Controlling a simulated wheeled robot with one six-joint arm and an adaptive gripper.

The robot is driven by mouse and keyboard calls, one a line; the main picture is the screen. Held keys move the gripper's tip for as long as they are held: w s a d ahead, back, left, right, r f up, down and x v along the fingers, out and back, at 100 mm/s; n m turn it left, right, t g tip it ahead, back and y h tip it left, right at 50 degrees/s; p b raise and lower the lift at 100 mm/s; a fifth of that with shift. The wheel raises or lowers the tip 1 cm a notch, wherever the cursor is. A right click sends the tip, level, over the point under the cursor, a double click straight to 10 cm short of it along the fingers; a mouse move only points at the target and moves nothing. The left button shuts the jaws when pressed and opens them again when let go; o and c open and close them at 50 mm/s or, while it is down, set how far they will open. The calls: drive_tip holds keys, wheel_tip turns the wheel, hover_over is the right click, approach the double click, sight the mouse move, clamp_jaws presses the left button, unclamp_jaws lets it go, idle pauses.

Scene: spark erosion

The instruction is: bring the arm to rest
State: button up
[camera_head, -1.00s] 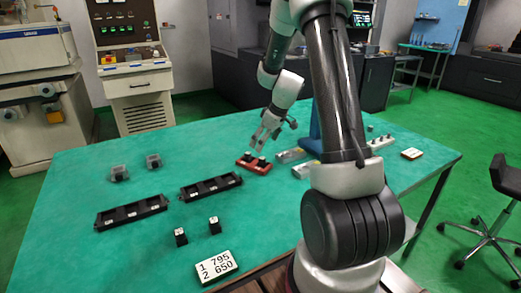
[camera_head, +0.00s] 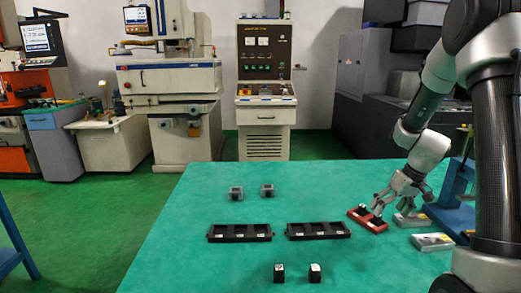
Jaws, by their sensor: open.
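My gripper (camera_head: 383,203) is at the right of the table in the head view, at the end of my bent arm. Its fingers are spread and point down and left, just above a red block (camera_head: 368,221) with black pieces on it. I cannot tell whether the fingertips touch those pieces. Nothing is seen held between the fingers.
The green table (camera_head: 180,255) holds two black trays (camera_head: 240,232) (camera_head: 318,230), two small grey blocks (camera_head: 236,193) (camera_head: 267,190) and two small black blocks (camera_head: 279,273) (camera_head: 315,272). Grey metal pieces (camera_head: 432,241) and a blue stand (camera_head: 455,187) are close right of my gripper. The table's left part is clear.

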drive_tip(key=s+a+r+t+h, duration=0.1)
drive_tip(key=s+a+r, duration=0.2)
drive_tip(key=s+r, duration=0.7)
drive_tip(key=s+a+r+m+t+h, duration=0.1)
drive_tip(key=s+a+r, duration=0.2)
drive_tip(key=s+r, duration=0.8)
drive_tip(key=shift+s+a+r+m+t+h, duration=0.3)
drive_tip(key=shift+s+a, duration=0.1)
drive_tip(key=shift+s, duration=2.4)
